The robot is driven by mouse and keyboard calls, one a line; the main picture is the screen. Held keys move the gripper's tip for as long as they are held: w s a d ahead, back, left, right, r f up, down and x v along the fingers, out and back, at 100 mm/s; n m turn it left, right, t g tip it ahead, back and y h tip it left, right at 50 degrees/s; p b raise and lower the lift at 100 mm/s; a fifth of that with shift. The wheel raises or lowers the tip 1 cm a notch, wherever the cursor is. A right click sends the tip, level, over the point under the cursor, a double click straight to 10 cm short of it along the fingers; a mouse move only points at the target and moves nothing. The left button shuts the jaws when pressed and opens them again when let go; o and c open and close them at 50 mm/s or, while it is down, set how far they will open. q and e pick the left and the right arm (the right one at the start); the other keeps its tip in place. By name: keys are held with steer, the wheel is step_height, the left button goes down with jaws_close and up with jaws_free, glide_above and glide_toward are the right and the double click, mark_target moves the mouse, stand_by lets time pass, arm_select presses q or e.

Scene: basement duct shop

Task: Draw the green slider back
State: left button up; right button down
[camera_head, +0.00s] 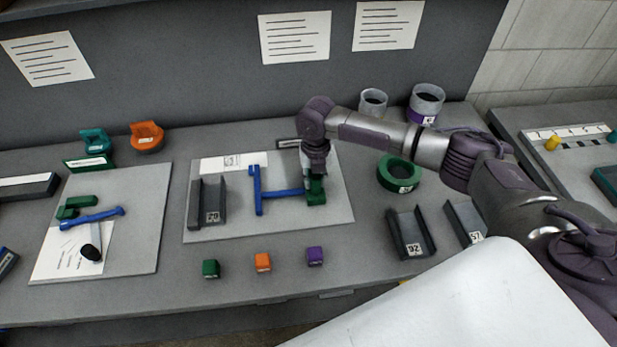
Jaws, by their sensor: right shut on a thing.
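The green slider (316,197) is a small green block at the right end of a blue bar (280,193). The bar runs from an upright blue piece (257,190) on the middle pale board (225,231). My right gripper (315,176) comes down from above and is shut on the green slider. The gripper hides the upper part of the slider, so its exact fit on the bar cannot be told. My left gripper is not in view.
A grey channel (208,203) stands left of the blue piece. Green (211,268), orange (263,262) and purple (315,256) cubes lie in front of the board. A green ring (385,178) and a grey channel (411,234) stand to the right.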

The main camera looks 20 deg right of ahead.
steer(key=shift+d, duration=0.25)
steer(key=c, duration=1.1)
jaws_free()
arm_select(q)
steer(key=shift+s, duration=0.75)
arm_select(e)
steer(key=shift+o, duration=0.7)
steer(key=shift+d, duration=0.1)
steer(key=shift+r, duration=0.25)
step_height(320, 180, up, 12)
steer(key=shift+f, duration=0.2)
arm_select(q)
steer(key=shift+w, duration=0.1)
arm_select(e)
steer(key=shift+s, duration=0.1)
